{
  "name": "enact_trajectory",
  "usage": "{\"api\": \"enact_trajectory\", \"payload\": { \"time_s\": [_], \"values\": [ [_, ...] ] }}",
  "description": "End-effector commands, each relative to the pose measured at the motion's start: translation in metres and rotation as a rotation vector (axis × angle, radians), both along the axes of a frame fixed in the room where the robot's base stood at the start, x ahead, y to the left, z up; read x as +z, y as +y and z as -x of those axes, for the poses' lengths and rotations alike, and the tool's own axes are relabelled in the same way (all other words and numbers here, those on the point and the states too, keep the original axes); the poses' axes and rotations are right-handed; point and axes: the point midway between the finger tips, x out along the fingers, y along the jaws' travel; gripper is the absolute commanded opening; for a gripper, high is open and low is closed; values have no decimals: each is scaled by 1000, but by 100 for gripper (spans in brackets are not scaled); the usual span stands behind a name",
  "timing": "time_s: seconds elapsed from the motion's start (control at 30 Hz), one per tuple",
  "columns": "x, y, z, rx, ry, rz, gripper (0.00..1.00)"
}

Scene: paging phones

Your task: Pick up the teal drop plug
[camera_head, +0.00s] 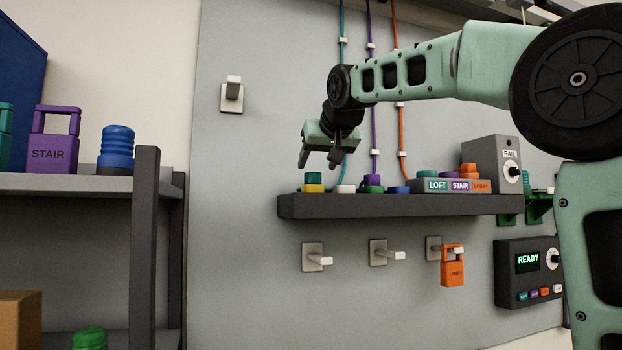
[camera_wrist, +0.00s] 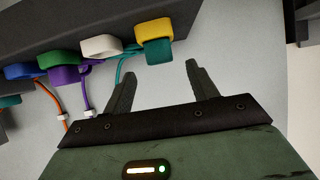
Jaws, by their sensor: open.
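The teal drop plug (camera_head: 314,177) sits on top of a yellow base (camera_head: 313,188) at the left end of the dark wall shelf (camera_head: 400,206). In the wrist view the teal plug (camera_wrist: 158,52) shows against the yellow base (camera_wrist: 154,30), just beyond my fingertips and between them in the picture. My gripper (camera_head: 318,159) is open and empty, above the plug in the head view. In the wrist view its two fingers (camera_wrist: 158,76) are spread with nothing between them. A teal cord (camera_head: 342,80) runs down the wall panel to the shelf.
A white base (camera_head: 343,189), a purple plug (camera_head: 373,180) on green, and a blue base (camera_head: 398,190) stand to the right. A labelled block (camera_head: 442,186) carries an orange plug. An orange LOFT-style tag reading LOBBY (camera_head: 453,270) hangs from a peg below. A rack stands at left.

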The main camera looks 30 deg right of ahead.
Motion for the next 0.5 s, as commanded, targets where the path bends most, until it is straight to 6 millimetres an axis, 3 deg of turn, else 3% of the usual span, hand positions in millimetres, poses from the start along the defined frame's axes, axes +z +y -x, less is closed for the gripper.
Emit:
{"api": "enact_trajectory", "payload": {
  "time_s": [0.27, 0.5],
  "values": [
    [-10, -5, -20, 0, 2, -1, 58],
    [-26, -12, -48, 1, 4, -2, 58]
  ]
}}
